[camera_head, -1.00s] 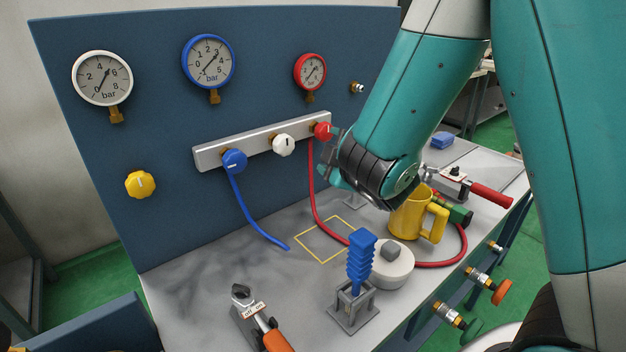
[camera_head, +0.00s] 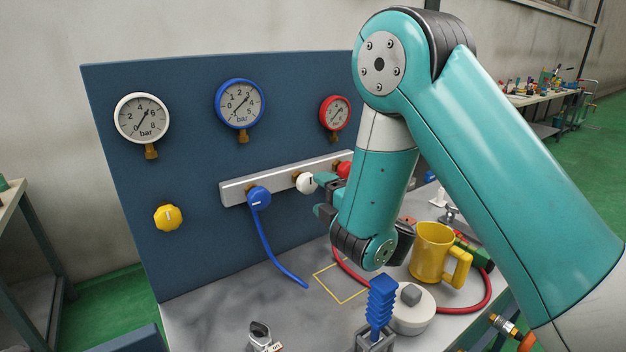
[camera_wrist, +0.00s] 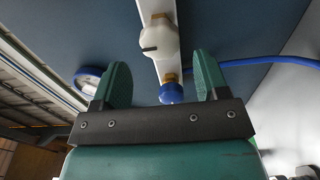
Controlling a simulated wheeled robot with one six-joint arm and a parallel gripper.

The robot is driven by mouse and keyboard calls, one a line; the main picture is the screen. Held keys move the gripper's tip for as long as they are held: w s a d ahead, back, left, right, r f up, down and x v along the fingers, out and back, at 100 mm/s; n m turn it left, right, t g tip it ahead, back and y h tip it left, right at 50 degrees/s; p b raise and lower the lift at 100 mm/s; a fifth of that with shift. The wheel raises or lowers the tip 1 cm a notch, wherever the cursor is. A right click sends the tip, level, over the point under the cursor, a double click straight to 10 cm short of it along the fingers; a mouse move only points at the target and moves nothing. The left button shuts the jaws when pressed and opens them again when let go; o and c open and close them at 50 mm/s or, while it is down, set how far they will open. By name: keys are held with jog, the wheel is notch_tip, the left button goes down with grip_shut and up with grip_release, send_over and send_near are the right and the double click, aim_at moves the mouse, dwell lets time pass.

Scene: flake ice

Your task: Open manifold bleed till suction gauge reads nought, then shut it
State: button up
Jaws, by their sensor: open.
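A grey manifold bar (camera_head: 279,181) on the blue panel carries a blue knob (camera_head: 258,197), a white knob (camera_head: 306,182) and a red knob (camera_head: 344,170). No label shows which is the bleed. My gripper (camera_head: 323,195) is open beside the white knob, its fingers toward the bar. In the wrist view the white knob (camera_wrist: 158,38) lies just beyond the open fingertips, apart from both, with the blue knob (camera_wrist: 171,92) between the fingers' outlines. The blue-rimmed gauge (camera_head: 239,103) has its needle pointing upper right, off the low end. White-rimmed (camera_head: 142,118) and red-rimmed (camera_head: 335,113) gauges flank it.
A yellow knob (camera_head: 168,218) sits low on the panel. Blue (camera_head: 271,250) and red (camera_head: 458,310) hoses run over the bench. A yellow mug (camera_head: 432,252), a round pale weight (camera_head: 413,312) and a blue ribbed piece (camera_head: 381,300) stand below my arm.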

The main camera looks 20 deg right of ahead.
aim_at(310, 186)
jog(key=shift+r+p+x, duration=0.2)
jog(key=shift+p+x, duration=1.45)
jog(key=shift+p, duration=0.35)
jog(key=shift+w+f, duration=0.1)
jog(key=shift+f, duration=0.1)
jog(key=shift+w+a+p, duration=0.1)
jog(key=shift+w+p, duration=0.1)
jog(key=shift+p, duration=0.2)
